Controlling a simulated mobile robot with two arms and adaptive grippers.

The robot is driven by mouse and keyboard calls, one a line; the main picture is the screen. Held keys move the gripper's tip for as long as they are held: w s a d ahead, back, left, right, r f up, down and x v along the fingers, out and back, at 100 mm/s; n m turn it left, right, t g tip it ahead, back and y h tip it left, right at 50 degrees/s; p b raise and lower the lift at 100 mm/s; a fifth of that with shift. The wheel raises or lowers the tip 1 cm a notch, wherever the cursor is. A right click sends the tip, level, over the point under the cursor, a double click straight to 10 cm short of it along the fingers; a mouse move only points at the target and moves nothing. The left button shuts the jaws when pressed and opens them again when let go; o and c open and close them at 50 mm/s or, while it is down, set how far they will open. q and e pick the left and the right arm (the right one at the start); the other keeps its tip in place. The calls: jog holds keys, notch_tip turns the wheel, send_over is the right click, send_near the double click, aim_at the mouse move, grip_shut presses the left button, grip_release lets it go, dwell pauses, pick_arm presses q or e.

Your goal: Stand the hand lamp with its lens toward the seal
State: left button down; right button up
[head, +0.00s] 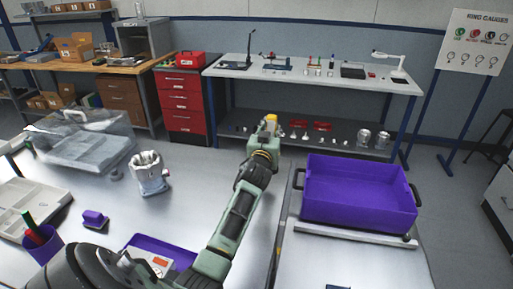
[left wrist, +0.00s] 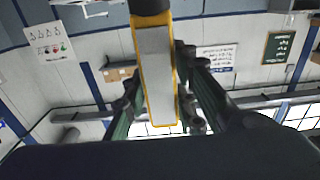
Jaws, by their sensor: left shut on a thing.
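The hand lamp (left wrist: 155,75) is a flat yellow-edged body with a pale grey face and a dark end at the top of the left wrist view. My left gripper (head: 264,132) is shut on it, with a finger on each side. In the head view the lamp (head: 271,119) shows as a small yellow and grey piece at the gripper's tip, held up beyond the table's far edge. I cannot tell which way its lens faces. A silver machined housing (head: 149,178) stands on the table left of my arm. I cannot make out the seal. My right gripper is out of view.
A purple crate (head: 358,212) stands on a cart at the right. A clear-lidded case (head: 85,143), a small purple block (head: 94,219), a purple pen cup (head: 38,254) and a purple tray (head: 143,240) are on the table. Bare tabletop lies between the housing and my arm.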

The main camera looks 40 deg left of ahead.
pick_arm(q)
jog(key=a+f, duration=0.6)
jog(key=f, duration=0.2)
jog(key=shift+s+a+f+p, duration=0.15)
jog(key=shift+s+a+p, duration=0.05)
jog(key=shift+s+p, duration=0.2)
jog(key=c, duration=1.4)
grip_release()
jog(key=shift+c, duration=0.2)
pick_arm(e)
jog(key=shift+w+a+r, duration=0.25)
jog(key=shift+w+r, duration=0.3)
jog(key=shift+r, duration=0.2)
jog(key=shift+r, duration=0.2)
